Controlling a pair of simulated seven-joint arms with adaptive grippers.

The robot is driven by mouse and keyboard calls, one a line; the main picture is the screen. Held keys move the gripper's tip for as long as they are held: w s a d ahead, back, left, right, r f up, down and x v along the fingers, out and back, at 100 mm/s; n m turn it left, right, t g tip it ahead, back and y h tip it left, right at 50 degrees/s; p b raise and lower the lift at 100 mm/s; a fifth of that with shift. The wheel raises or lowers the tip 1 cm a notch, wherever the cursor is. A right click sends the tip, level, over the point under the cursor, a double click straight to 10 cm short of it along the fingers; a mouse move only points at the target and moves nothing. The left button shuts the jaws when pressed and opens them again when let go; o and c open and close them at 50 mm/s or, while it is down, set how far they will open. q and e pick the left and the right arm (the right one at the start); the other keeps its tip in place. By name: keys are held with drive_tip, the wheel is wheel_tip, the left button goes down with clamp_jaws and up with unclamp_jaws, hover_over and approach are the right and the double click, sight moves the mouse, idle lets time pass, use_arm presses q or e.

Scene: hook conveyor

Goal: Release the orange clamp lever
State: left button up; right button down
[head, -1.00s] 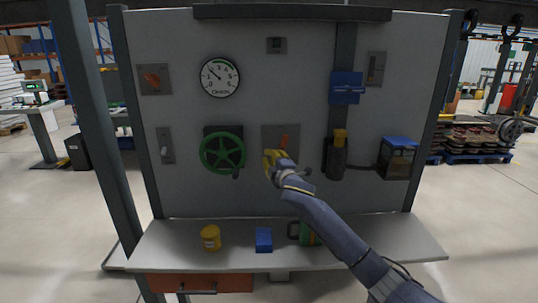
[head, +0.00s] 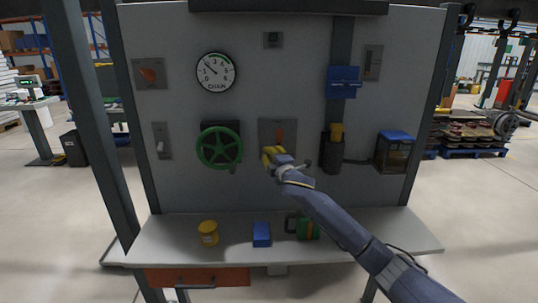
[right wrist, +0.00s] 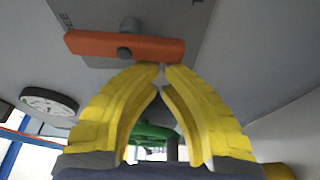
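The orange clamp lever (head: 279,136) is on a grey plate (head: 265,127) in the middle of the panel. In the right wrist view the lever (right wrist: 90,43) is an orange bar on a grey pivot, just beyond my fingertips. My right gripper (head: 268,154) is just below the lever in the head view and hides the lower part of the plate. In the right wrist view its yellow fingertips (right wrist: 161,69) meet or nearly meet, with nothing between them. I cannot tell whether they touch the lever. My left gripper is not in view.
A green handwheel (head: 219,148) is left of the plate, and a dark holder (head: 332,158) with a yellow-topped tool is right of it. A gauge (head: 215,72) is above. A yellow can (head: 208,233), a blue block (head: 262,235) and a green item (head: 308,229) stand on the shelf.

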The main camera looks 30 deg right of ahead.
drive_tip(key=shift+w+a, duration=0.15)
drive_tip(key=shift+a, duration=0.25)
drive_tip(key=s+a, duration=0.3)
drive_tip(key=s, duration=0.5)
drive_tip(key=shift+s+a, duration=0.3)
drive_tip(key=shift+s, duration=0.05)
drive_tip(key=shift+f, duration=0.1)
